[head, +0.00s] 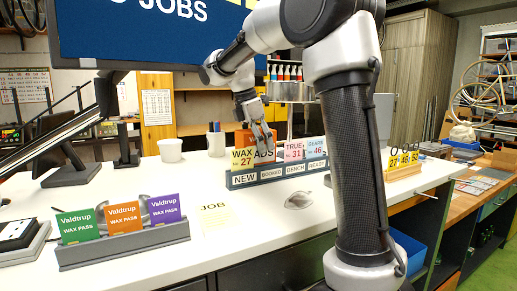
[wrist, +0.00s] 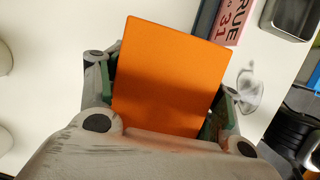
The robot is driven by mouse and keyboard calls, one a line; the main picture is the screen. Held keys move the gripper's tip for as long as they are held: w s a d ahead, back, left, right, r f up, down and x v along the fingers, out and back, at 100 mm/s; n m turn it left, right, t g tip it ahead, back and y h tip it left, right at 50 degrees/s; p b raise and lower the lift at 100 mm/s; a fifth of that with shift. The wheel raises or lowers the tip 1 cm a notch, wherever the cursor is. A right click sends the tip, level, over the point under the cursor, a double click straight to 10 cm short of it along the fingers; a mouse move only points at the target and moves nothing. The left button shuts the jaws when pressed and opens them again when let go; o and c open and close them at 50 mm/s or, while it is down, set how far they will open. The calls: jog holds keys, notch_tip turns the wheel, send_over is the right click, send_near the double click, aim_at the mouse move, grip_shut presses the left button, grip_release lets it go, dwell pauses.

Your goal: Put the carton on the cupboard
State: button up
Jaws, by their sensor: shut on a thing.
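My gripper (head: 262,142) points down behind the ticket rack (head: 280,172), shut on an orange flat-faced piece (wrist: 170,80). In the wrist view the piece is plain orange, with a finger at each side. In the head view the orange piece (head: 266,156) shows the letters "ADS", between the yellow "WAX 27" card and the pink "TRUE 31" card. Whether its lower edge is still in the rack is hidden. I see no other clear carton. A tall grey-brown wooden cupboard (head: 407,75) stands at the back right.
A rack of Valdtrup wax-pass cards (head: 125,250) stands front left on the white counter (head: 180,183). A white cup (head: 170,150) and a pen cup (head: 216,143) stand behind. Yellow number cards (head: 405,160) stand right of my arm.

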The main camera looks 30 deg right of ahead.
jog(key=shift+f, duration=0.75)
jog(key=o, duration=1.8)
jog(key=shift+c, duration=0.2)
